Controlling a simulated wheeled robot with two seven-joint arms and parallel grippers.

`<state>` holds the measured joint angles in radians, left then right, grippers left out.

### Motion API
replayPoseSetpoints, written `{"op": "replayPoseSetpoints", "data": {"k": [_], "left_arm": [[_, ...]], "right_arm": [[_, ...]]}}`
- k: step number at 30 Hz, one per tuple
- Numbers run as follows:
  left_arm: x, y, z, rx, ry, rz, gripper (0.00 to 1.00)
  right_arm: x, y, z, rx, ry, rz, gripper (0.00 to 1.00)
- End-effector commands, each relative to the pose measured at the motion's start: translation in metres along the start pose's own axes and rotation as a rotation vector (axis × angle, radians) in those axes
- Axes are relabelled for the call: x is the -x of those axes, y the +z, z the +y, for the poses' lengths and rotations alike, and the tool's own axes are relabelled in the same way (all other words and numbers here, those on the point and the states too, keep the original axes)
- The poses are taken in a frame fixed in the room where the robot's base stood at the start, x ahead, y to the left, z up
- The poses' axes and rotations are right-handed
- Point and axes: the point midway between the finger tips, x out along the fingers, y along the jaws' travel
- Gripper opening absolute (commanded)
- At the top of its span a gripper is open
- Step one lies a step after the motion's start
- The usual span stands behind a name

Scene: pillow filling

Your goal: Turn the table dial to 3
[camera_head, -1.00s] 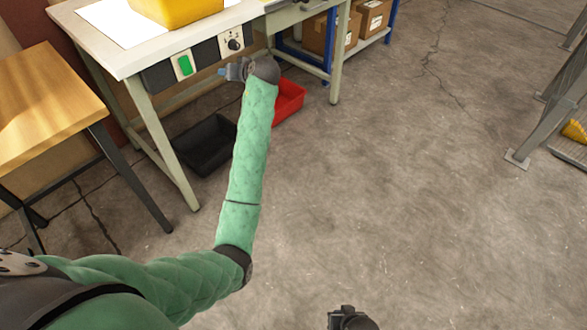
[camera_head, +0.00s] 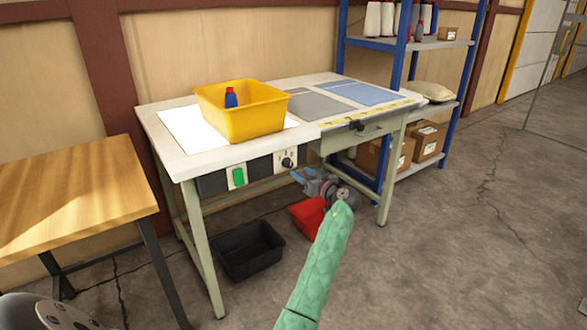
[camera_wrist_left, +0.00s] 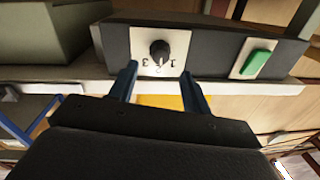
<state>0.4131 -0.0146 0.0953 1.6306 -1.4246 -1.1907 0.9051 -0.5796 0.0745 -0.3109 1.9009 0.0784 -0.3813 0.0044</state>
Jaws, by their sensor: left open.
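The table dial is a black knob (camera_head: 288,162) on a white plate on the front of the workbench. In the left wrist view the knob (camera_wrist_left: 160,52) sits on its plate with the numerals 1 and 3 on either side, picture upside down. I cannot tell which number it points at. My left gripper (camera_head: 303,178), with blue fingers, is just below and right of the dial in the head view. In the left wrist view its fingers (camera_wrist_left: 159,75) are apart, roughly lined up either side of the knob, with nothing between them. My right gripper is out of view.
A green switch (camera_head: 238,177) sits left of the dial. A yellow bin (camera_head: 243,125) stands on the workbench (camera_head: 190,160). A black bin (camera_head: 248,262) and a red bin (camera_head: 306,216) lie on the floor below. A wooden table (camera_head: 70,190) is at the left.

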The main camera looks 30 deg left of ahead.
Motion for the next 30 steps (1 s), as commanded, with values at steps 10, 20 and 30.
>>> {"op": "replayPoseSetpoints", "data": {"k": [10,20,30], "left_arm": [[-0.050,0.000,-0.001,-0.002,-0.002,0.001,0.48],[-0.062,0.000,0.000,-0.002,0.000,0.000,0.48],[-0.062,0.000,0.000,-0.002,0.000,0.000,0.04]], "right_arm": [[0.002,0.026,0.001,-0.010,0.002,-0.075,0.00],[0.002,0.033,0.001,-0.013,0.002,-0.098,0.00],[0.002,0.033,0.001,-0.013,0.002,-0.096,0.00]]}}
